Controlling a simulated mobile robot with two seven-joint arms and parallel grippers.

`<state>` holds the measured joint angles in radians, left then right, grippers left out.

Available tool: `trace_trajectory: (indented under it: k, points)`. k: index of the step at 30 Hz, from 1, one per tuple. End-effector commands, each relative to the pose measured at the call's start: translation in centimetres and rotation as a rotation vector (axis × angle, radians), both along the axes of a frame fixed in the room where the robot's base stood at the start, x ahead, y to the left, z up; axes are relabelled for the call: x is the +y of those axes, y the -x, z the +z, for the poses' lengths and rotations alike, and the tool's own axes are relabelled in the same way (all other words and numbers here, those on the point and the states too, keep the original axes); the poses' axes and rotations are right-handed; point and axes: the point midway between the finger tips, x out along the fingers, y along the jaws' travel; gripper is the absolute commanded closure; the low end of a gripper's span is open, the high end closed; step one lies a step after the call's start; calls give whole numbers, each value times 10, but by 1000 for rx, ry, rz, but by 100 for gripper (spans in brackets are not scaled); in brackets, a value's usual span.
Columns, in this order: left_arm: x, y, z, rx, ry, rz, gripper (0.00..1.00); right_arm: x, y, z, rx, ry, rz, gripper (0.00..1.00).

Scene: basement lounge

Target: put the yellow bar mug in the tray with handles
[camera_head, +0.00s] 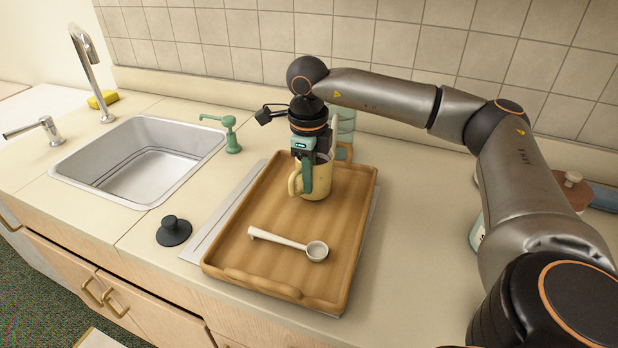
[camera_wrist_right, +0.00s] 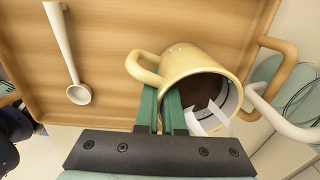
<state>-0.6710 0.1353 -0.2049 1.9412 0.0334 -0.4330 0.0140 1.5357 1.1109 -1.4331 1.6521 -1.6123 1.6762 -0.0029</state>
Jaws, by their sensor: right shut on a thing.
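The yellow bar mug (camera_head: 319,178) is upright over the back part of the wooden tray with handles (camera_head: 255,227). My right gripper (camera_head: 308,182) comes down from above and is shut on the mug's rim, close to its handle. The wrist view shows the green fingers (camera_wrist_right: 168,104) at the rim of the mug (camera_wrist_right: 182,62), with the tray floor (camera_wrist_right: 110,30) behind it. I cannot tell whether the mug's base touches the tray. My left gripper is not in view.
A white scoop (camera_head: 285,242) lies in the tray's front half. A green soap pump (camera_head: 230,135) and a dark sink plug (camera_head: 173,231) stand left of the tray, near the sink (camera_head: 140,165). The tray's front left is bare.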

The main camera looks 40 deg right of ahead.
Motion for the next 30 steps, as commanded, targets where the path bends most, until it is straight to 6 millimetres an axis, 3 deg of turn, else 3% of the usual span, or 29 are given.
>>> trace_trajectory:
  k: [2, 11, 22, 30]
  points:
    - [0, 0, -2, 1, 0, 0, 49, 0, 0, -2, -2, 0, 0, 100]
    - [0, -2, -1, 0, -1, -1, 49, 0, 0, -2, 0, 0, -1, 65]
    - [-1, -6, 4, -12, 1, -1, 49, 0, -1, 7, -3, -1, -1, 65]
    - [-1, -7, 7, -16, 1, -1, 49, 3, 0, 61, -5, -2, 0, 65]
